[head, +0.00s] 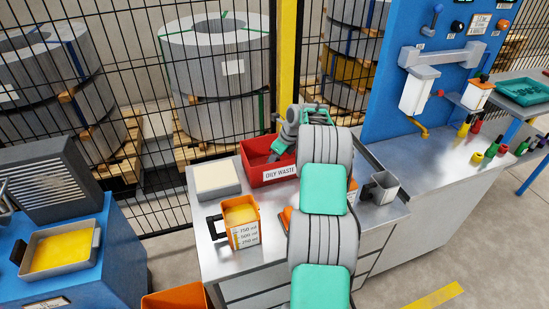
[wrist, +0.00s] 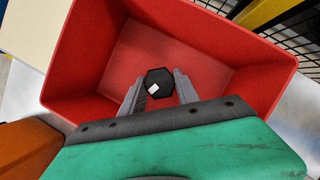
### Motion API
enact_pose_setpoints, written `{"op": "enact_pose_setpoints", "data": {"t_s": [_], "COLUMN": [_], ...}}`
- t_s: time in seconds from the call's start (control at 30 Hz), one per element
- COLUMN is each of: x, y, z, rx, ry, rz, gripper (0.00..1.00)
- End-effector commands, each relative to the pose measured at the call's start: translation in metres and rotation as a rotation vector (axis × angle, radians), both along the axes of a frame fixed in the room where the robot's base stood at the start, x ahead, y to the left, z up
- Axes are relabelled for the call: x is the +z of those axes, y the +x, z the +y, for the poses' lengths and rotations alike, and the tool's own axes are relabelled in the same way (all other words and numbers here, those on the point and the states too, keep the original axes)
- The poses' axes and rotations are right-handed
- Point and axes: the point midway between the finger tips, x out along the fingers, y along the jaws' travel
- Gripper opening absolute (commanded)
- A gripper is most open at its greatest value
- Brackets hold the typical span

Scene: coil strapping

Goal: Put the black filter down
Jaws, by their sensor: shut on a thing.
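The black filter (wrist: 159,80) shows in the wrist view as a dark six-sided end with a small white mark. My gripper (wrist: 157,88) is shut on it, one finger on each side. Gripper and filter are over the inside of the red bin (wrist: 80,58), whose floor shows beyond the filter. I cannot tell whether the filter touches the floor. In the head view the red bin (head: 256,176), labelled "OILY WASTE", stands at the back of the metal bench. My arm hides the bin's right part, and the filter is not visible there.
A cream-topped grey tray (head: 216,180) stands left of the bin. An orange jug (head: 241,222) with yellow contents and a black handle stands in front. A grey metal cup (head: 382,187) is at the right. Wire fence (head: 150,150) runs behind the bench.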

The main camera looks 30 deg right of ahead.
Motion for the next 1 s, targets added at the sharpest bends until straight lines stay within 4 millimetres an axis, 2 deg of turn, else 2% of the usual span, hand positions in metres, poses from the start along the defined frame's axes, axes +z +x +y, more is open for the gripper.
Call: {"op": "enact_pose_setpoints", "data": {"t_s": [0.03, 0.27, 0.57, 0.67, 1.0], "x": [0.000, 0.000, 0.003, 0.016, 0.093], "y": [0.000, 0.000, 0.000, -0.005, -0.035], "z": [0.000, 0.000, 0.000, -0.003, -0.016], "rx": [0.000, 0.000, 0.000, -0.002, -0.001], "ry": [0.000, 0.000, 0.000, -0.002, -0.001], "rz": [0.000, 0.000, -0.001, -0.002, -0.002], "gripper": [0.40, 0.58, 0.59, 0.59, 0.59]}}
